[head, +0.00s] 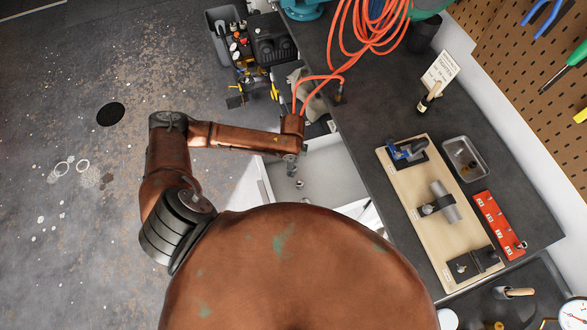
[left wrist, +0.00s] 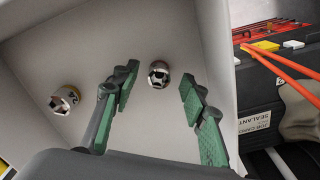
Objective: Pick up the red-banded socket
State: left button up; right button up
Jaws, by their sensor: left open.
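My left gripper (head: 291,166) is over an open pale drawer (head: 328,172) in the head view. In the left wrist view the gripper (left wrist: 160,86) is open, its green-padded fingers spread and empty. A small shiny metal socket (left wrist: 158,74) lies on the drawer floor, in the gap between the fingertips in the picture. A second socket (left wrist: 65,101), with a hint of yellow on it, lies to the left, outside the fingers. The band colours are too small to tell surely. In the head view a small socket (head: 299,184) shows just below the gripper. My right gripper is not in view.
The drawer's pale walls (left wrist: 213,40) rise close around the gripper. The dark workbench (head: 362,135) stands to its right, with an orange hose (head: 362,50) and a wooden fixture board (head: 410,190).

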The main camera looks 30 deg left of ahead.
pick_arm(q)
jog(key=shift+f, duration=1.2)
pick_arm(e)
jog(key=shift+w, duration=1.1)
pick_arm(q)
jog(key=shift+c, duration=0.7)
jog(key=c, duration=0.5)
grip_shut()
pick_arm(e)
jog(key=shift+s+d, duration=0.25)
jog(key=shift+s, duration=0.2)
